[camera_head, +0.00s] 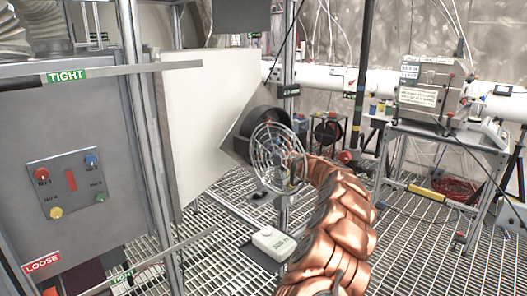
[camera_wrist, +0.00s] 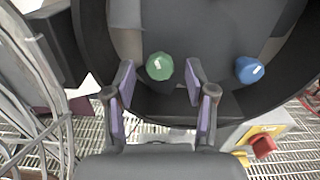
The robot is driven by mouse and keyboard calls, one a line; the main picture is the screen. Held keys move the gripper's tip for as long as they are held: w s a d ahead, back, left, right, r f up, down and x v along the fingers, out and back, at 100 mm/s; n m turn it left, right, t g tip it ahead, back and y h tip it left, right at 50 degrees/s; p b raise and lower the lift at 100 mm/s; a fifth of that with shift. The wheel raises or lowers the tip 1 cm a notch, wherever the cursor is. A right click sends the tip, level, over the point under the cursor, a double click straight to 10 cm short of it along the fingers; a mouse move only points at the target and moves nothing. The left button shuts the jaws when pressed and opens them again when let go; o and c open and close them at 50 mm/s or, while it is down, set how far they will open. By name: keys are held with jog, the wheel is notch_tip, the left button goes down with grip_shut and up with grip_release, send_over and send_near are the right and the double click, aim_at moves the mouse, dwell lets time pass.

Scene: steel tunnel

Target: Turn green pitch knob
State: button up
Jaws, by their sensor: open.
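The green knob (camera_wrist: 159,66), with a white mark on its face, sits on a grey surface inside a black round rim (camera_wrist: 86,45) in the wrist view. My gripper (camera_wrist: 160,74) is open, with one purple-padded finger to the left of the knob and one to the right. Gaps show between the knob and both fingers; how far the tips are from it in depth I cannot tell. A blue knob (camera_wrist: 249,70), also white-marked, sits to the right, outside the right finger. In the head view the green knob is not visible, and my gripper cannot be made out.
In the head view a wire guard (camera_head: 277,157) stands by a black round housing (camera_head: 262,122), near my arm's end. A grey panel (camera_head: 67,190) with coloured buttons is at left.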

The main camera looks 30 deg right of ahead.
jog(key=v, duration=1.2)
dwell(0.6)
